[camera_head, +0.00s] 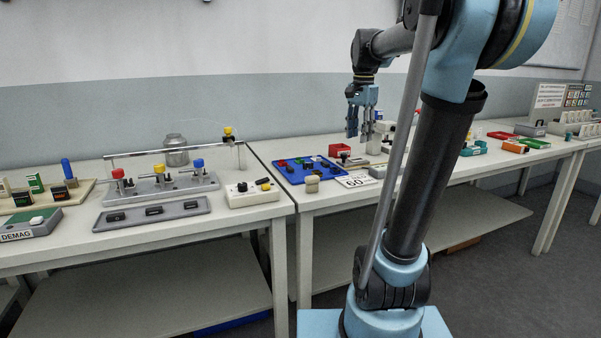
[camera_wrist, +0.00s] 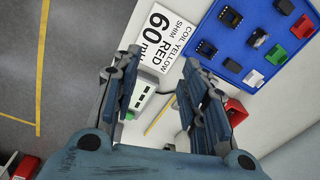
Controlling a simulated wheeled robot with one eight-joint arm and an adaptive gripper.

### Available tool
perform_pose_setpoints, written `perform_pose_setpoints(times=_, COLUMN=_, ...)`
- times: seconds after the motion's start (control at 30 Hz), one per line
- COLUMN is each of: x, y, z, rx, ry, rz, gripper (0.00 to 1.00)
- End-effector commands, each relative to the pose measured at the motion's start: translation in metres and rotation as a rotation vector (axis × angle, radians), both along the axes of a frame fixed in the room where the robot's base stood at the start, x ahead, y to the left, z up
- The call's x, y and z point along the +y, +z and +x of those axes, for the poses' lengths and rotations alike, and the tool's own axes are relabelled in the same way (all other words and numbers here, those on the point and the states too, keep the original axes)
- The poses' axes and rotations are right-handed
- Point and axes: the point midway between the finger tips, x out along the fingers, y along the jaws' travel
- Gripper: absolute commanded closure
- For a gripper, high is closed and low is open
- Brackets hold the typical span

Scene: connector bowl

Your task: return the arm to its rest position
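My gripper (camera_head: 362,122) hangs above the right-hand table in the head view, pointing down. In the wrist view its two blue-grey fingers (camera_wrist: 158,100) stand apart with nothing held between them. My arm rises from its base at the lower middle and bends over toward the tables. Below the fingers lie a white sign (camera_wrist: 160,40) reading "coil yellow shim red 60" and a small grey-white device (camera_wrist: 140,97). The fingers are apart from both.
A blue tray (camera_head: 292,178) with small coloured parts lies left of my gripper. A red bin (camera_head: 340,150) is near it. The left table (camera_head: 60,240) carries fixtures with coloured knobs and a silver jar (camera_head: 176,150). The floor at right (camera_head: 515,245) is clear.

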Motion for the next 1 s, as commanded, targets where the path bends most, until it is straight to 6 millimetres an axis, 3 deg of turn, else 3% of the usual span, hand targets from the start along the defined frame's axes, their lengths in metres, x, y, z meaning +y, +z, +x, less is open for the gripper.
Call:
perform_pose_setpoints(times=0.03, x=0.000, y=-0.012, z=-0.016, rx=-0.006, ry=0.045, rz=-0.003, gripper=0.60)
perform_pose_setpoints(times=0.2, x=0.001, y=-0.051, z=-0.063, rx=-0.030, ry=0.210, rz=-0.016, gripper=0.60)
perform_pose_setpoints(times=0.47, x=0.001, y=-0.120, z=-0.130, rx=-0.064, ry=0.459, rz=-0.045, gripper=0.60)
perform_pose_setpoints(times=0.7, x=0.000, y=-0.192, z=-0.188, rx=-0.094, ry=0.686, rz=-0.078, gripper=0.60)
perform_pose_setpoints(times=0.9, x=0.000, y=-0.246, z=-0.223, rx=-0.113, ry=0.843, rz=-0.106, gripper=0.60)
perform_pose_setpoints(times=1.0, x=0.000, y=-0.263, z=-0.233, rx=-0.118, ry=0.891, rz=-0.115, gripper=0.60)
